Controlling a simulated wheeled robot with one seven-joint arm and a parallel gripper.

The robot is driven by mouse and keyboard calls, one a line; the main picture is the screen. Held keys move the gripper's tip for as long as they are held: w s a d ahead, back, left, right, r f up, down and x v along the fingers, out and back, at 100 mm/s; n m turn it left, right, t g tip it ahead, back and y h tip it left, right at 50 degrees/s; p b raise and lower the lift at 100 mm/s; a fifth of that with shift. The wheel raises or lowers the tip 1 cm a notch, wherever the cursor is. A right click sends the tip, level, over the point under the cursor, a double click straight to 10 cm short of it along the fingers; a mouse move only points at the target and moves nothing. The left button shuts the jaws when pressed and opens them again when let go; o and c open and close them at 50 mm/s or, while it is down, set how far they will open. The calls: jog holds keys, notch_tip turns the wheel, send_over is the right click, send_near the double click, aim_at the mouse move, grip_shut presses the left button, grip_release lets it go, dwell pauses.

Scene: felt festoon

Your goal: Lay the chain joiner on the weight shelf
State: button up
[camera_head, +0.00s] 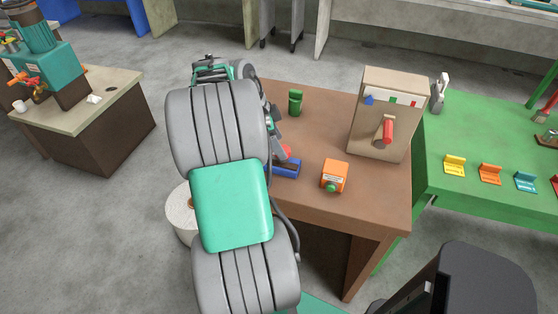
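My arm fills the middle of the view and hides part of the brown table (325,195). My gripper (280,125) shows only in part past the arm's right edge, above the table's left side; its fingers are not clear. A blue object (287,169) with a red part (286,151) lies just below it, partly hidden by the arm. I cannot tell for sure which thing is the chain joiner. No weight shelf can be clearly made out.
On the brown table stand a green cup (295,102), an orange box (334,175) with a green knob and a beige cabinet (382,90) with a red handle. Right is a green table (470,135) with small coloured pieces. A white roll (181,215) stands on the floor.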

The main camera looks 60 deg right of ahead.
aim_at(282, 164)
jog(key=x, duration=0.4)
jog(key=shift+f, duration=0.3)
grip_shut()
dwell(0.3)
jog(key=shift+r, duration=0.1)
